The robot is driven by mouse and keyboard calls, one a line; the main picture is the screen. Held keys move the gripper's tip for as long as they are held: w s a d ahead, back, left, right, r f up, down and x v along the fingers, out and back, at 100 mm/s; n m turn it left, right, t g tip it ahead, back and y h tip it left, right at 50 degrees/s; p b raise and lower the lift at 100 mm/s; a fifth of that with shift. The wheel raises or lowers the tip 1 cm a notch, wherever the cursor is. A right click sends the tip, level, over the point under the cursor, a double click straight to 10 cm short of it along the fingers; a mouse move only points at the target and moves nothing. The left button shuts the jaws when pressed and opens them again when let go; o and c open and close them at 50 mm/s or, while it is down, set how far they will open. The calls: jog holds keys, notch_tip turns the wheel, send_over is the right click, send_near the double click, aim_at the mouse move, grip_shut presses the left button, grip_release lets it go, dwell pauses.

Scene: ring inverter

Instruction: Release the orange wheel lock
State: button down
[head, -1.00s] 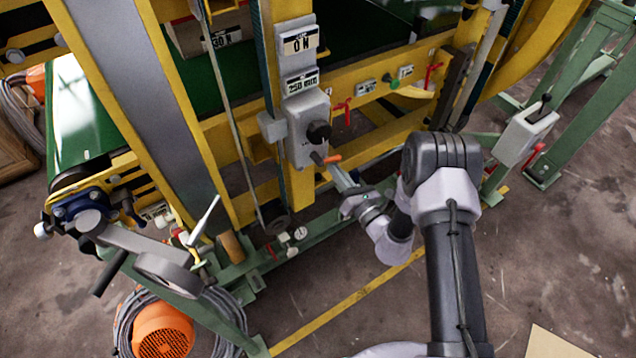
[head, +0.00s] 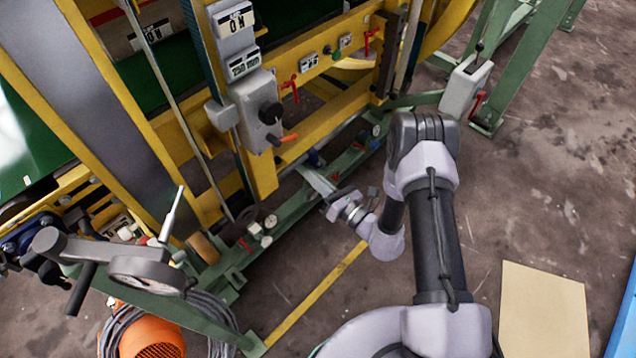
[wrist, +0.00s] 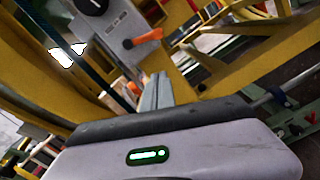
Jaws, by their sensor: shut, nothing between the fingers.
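The orange-handled lever (head: 290,137) sticks out to the right from the lower part of a grey control box (head: 257,105), below a black knob (head: 270,113). I take this lever for the orange wheel lock. It also shows in the wrist view (wrist: 148,37), just beyond the fingertips. My gripper (head: 306,172) is shut and empty. In the head view its fingers point up and left, below and slightly right of the lever. It appears apart from the lever; the exact depth gap is hard to tell. The lever's handle is unobstructed in both views.
Yellow frame beams stand behind the box, with red levers (head: 290,88) to its right. A green floor beam (head: 330,172) runs beneath my gripper. A grey handwheel (head: 147,273) is at lower left. Open concrete floor (head: 520,190) lies to the right.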

jog(key=v, duration=0.2)
jog(key=shift+s+d, duration=0.2)
jog(key=shift+s, duration=0.15)
